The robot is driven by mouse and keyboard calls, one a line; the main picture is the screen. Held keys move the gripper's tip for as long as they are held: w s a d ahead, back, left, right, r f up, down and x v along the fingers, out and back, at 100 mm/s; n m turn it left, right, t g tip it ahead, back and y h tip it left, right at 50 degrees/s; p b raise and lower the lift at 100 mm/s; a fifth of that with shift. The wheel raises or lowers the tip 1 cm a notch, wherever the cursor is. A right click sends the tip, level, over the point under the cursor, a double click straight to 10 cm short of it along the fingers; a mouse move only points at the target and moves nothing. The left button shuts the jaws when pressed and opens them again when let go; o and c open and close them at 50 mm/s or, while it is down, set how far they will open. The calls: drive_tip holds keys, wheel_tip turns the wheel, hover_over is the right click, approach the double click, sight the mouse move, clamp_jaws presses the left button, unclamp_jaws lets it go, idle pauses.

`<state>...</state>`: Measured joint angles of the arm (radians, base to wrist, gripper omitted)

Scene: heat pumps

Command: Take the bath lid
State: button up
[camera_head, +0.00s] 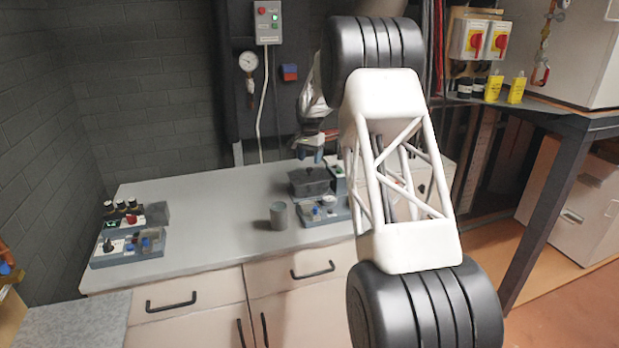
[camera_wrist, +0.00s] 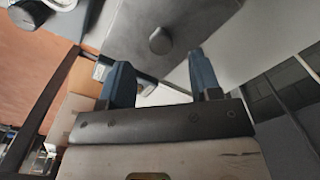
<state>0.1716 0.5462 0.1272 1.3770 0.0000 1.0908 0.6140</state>
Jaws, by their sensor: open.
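The bath lid (camera_head: 311,174) is dark grey with a small round knob and sits on a dark box-shaped bath (camera_head: 311,188) on the grey counter. In the wrist view the lid (camera_wrist: 195,22) lies beyond my fingers, with its knob (camera_wrist: 160,41) roughly in line with the gap between them. My gripper (camera_head: 309,156) is above the lid, close to the knob. In the wrist view my gripper (camera_wrist: 162,66) has its two blue fingers apart with nothing between them. I cannot tell whether a finger touches the lid.
A grey cup (camera_head: 279,216) stands left of the bath. A control unit (camera_head: 325,211) lies in front of it. Another unit (camera_head: 130,247) with knobs and small bottles is at the counter's left. The counter (camera_head: 215,215) between is clear. A dark wall column with a gauge (camera_head: 248,62) stands behind.

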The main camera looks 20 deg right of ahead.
sight(309, 168)
drive_tip(key=shift+f, duration=0.1)
drive_tip(key=shift+f, duration=2.5)
drive_tip(key=shift+c, duration=0.5)
drive_tip(key=c, duration=1)
